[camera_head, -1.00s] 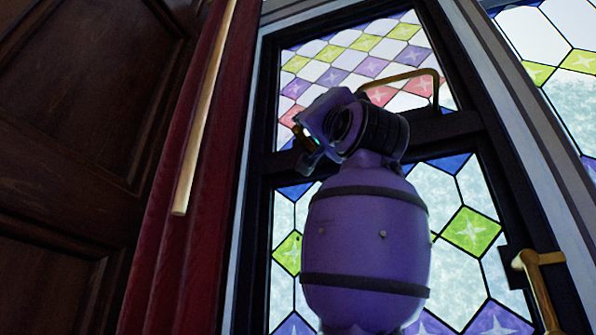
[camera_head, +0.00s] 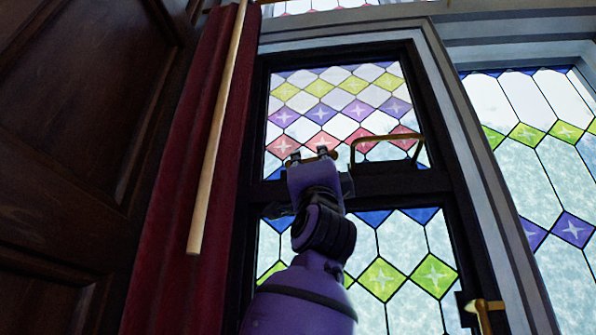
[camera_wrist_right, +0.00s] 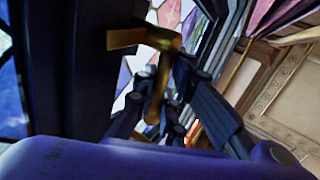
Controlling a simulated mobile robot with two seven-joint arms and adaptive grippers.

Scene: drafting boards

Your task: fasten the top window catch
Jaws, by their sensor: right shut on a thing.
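The top window catch (camera_head: 388,139) is a bent brass bar on the dark rail below the upper stained-glass pane. In the right wrist view, a brass L-shaped handle (camera_wrist_right: 162,72) stands out from the dark frame, with its lower arm between my fingers. My right gripper (camera_head: 309,156) is at the rail, left of the bar in the head view, its purple arm rising from below. In the wrist view its dark fingers (camera_wrist_right: 156,112) are closed around the handle's lower arm. Part of that grip is hidden by the fingers. My left gripper is in neither view.
A second brass catch (camera_head: 483,306) is on the frame at the lower right. A pale wooden pole (camera_head: 215,140) hangs in front of a red curtain (camera_head: 170,200) on the left, beside a dark panelled door (camera_head: 75,150). Another stained-glass window (camera_head: 540,170) is at the right.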

